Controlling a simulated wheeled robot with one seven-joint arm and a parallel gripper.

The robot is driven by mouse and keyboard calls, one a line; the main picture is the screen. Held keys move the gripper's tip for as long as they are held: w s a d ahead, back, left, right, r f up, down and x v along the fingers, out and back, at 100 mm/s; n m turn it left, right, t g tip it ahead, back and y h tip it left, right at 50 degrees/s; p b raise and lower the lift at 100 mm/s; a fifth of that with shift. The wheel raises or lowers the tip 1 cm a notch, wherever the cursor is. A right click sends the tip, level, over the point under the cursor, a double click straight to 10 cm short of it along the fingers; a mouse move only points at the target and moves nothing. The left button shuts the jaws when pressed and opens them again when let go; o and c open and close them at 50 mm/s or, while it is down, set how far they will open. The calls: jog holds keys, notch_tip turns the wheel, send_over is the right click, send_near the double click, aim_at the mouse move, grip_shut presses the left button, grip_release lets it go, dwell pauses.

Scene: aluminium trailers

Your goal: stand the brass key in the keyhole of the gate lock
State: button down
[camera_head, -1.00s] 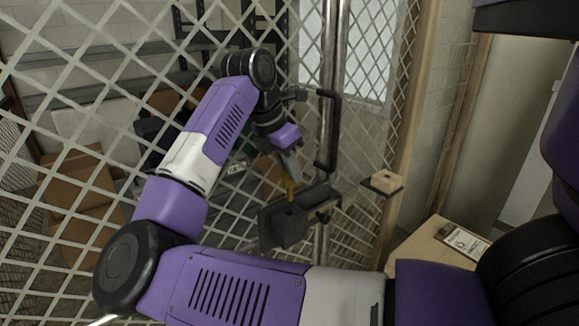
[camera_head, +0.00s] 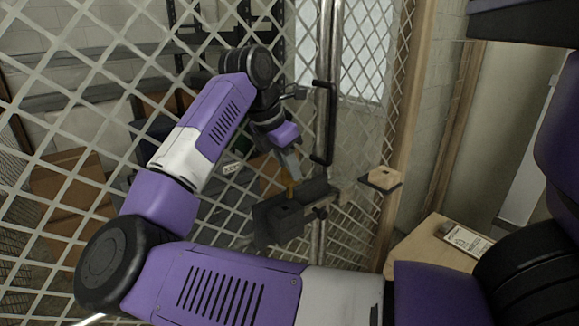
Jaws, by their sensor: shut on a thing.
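The brass key (camera_head: 291,191) is a small yellow piece below my gripper (camera_head: 291,171), which is shut on it. The key points down at the top of the gate lock. The gate lock (camera_head: 280,226) is a dark box on the mesh gate, beside the metal post. A small dark spot, perhaps the keyhole (camera_head: 284,208), shows on its top face, just left of and below the key's lower end. I cannot tell whether the key's tip touches the lock or is just above it.
The mesh gate (camera_head: 60,120) fills the left, with a black pull handle (camera_head: 327,125) on the post close to my gripper. A wooden block on a dark plate (camera_head: 381,180) is to the right. A wooden table (camera_head: 420,240) bears a clipboard (camera_head: 467,240). Shelves and cardboard boxes (camera_head: 70,190) stand behind the mesh.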

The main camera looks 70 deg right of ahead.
aim_at(282, 176)
jog(key=shift+w+a+f+b, duration=0.1)
jog(key=shift+w+f+b, duration=0.1)
jog(key=shift+f+b, duration=0.8)
jog(key=shift+w+f+b, duration=0.15)
jog(key=shift+f+b, duration=0.55)
jog(key=shift+f, duration=0.6)
jog(key=shift+w+a+f+b, duration=0.1)
jog(key=shift+w+f+b, duration=0.1)
jog(key=shift+f+b, duration=0.8)
jog(key=shift+f, duration=0.15)
jog(key=c, duration=1.3)
grip_release()
jog(key=shift+d, duration=0.1)
jog(key=v, duration=0.9)
jog(key=shift+s+d+r, duration=0.2)
jog(key=shift+s, duration=0.15)
jog(key=shift+f, duration=0.1)
